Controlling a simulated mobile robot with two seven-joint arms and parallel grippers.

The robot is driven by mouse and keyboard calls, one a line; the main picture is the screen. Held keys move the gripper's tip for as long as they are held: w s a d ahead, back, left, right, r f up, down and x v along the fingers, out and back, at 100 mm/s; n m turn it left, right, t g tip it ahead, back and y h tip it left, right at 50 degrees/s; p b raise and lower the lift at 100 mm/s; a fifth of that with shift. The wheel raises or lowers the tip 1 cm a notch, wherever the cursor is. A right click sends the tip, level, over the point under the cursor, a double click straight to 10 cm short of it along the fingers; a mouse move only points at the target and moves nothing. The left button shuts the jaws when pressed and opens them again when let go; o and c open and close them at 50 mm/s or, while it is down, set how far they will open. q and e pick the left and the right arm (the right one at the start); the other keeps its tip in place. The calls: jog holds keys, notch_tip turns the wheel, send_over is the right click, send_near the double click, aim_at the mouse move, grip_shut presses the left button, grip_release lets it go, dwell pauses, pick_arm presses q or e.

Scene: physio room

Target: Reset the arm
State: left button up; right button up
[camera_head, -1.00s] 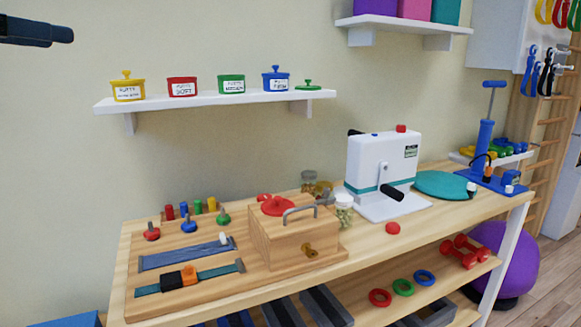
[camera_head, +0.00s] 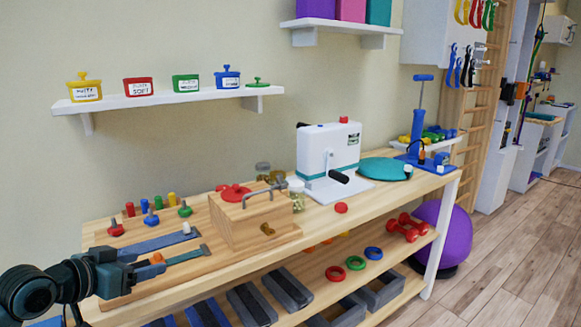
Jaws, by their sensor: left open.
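My left arm comes in at the lower left of the head view. Its dark left gripper (camera_head: 136,268) is over the left end of the wooden workbench (camera_head: 385,205), in front of the board with straps. It is open, and I see nothing held in it. The gripper hides part of the lower strap (camera_head: 188,256) and of its orange and black piece (camera_head: 157,258). I cannot tell whether it touches them. My right gripper is not in view.
A wall shelf (camera_head: 170,99) holds several putty pots. The floor at right is clear.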

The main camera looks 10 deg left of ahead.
pick_arm(q)
jog(key=s+d+f, duration=0.9)
jog(key=d+f, duration=0.2)
jog(key=f, duration=0.3)
jog(key=s+d+f+n, duration=0.1)
jog(key=s+d+f, duration=0.2)
jog(key=s+d, duration=0.85)
jog(key=r+p, duration=0.1)
jog(key=p, duration=0.4)
jog(key=a+r+g+p, duration=0.1)
jog(key=r+p, duration=0.1)
jog(key=p, duration=0.3)
jog(key=s+a+r+g+p, duration=0.1)
jog(key=r+p, duration=0.1)
jog(key=p, duration=0.3)
jog(key=shift+a+m+y, duration=0.25)
jog(key=shift+m+y, duration=0.05)
jog(key=shift+m, duration=0.1)
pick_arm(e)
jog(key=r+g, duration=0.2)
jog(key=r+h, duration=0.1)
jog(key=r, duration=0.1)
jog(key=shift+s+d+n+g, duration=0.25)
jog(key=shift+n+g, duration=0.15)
